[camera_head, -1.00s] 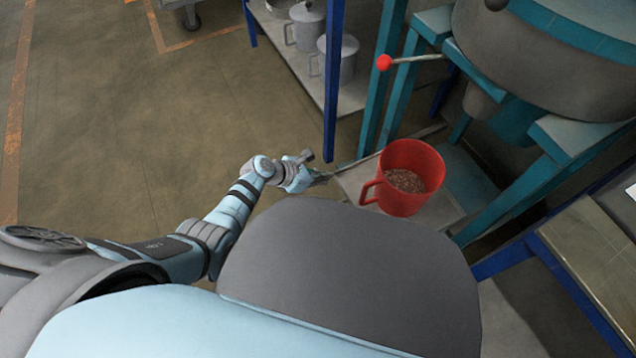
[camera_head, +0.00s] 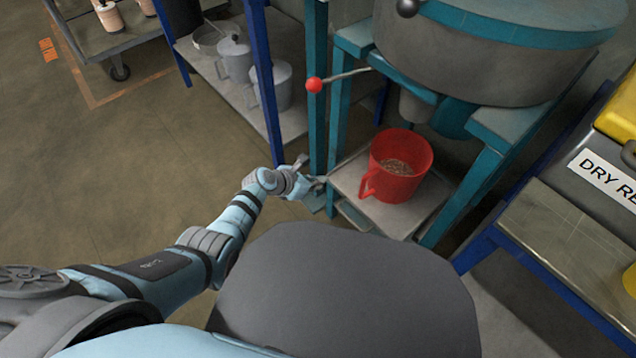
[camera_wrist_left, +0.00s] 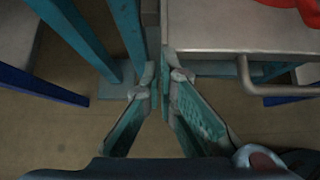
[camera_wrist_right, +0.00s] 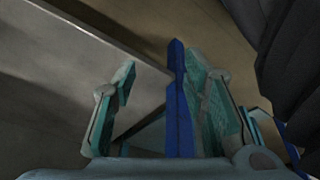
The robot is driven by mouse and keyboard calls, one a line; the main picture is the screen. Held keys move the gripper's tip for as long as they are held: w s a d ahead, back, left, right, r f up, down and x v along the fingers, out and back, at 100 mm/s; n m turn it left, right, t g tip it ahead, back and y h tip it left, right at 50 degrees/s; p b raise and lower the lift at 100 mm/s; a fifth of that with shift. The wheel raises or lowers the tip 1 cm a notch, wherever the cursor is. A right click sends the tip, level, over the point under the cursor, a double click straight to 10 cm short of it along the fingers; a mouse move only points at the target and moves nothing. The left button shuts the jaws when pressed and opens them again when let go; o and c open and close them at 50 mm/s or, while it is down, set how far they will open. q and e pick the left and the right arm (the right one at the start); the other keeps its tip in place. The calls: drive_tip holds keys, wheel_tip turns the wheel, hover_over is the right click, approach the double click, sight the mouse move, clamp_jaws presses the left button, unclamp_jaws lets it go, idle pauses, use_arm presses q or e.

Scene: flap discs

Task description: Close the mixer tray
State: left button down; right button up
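The mixer tray (camera_head: 350,184) is a flat grey metal shelf low under the mixer (camera_head: 480,50). A red mug-like container (camera_head: 398,168) with brown granules stands upright on it. In the left wrist view the tray (camera_wrist_left: 240,25) has a bar handle (camera_wrist_left: 275,90) on its front, to the right of my fingers. My left gripper (camera_head: 318,183) is at the tray's front left corner. In the left wrist view its fingers (camera_wrist_left: 161,80) are close together by the tray's left edge; whether they pinch it is unclear. My right gripper (camera_wrist_right: 160,65) is open beside a grey tabletop edge (camera_wrist_right: 100,45).
Teal mixer legs (camera_head: 338,115) stand by the tray. A lever with a red knob (camera_head: 315,85) juts out above it. A shelf with grey jugs (camera_head: 235,60) is on the left, and a blue-framed table (camera_head: 570,250) on the right.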

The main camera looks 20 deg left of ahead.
use_arm(q)
drive_tip(key=shift+w+r, duration=0.1)
drive_tip(key=shift+r, duration=0.05)
drive_tip(key=s+a+f+p+v, duration=0.1)
drive_tip(key=s+f+p+v, duration=0.1)
drive_tip(key=p+v, duration=0.7)
drive_tip(key=v, duration=0.3)
drive_tip(key=shift+s+r, duration=0.2)
drive_tip(key=shift+s, duration=0.05)
use_arm(e)
drive_tip(key=s+d+f+g, duration=0.1)
drive_tip(key=s+d, duration=0.3)
drive_tip(key=s, duration=0.9)
drive_tip(key=shift+s+d+f+n+g+h, duration=0.2)
drive_tip(key=shift+f+n+g+h, duration=0.1)
drive_tip(key=shift+f+h, duration=0.1)
use_arm(q)
drive_tip(key=shift+a, duration=0.15)
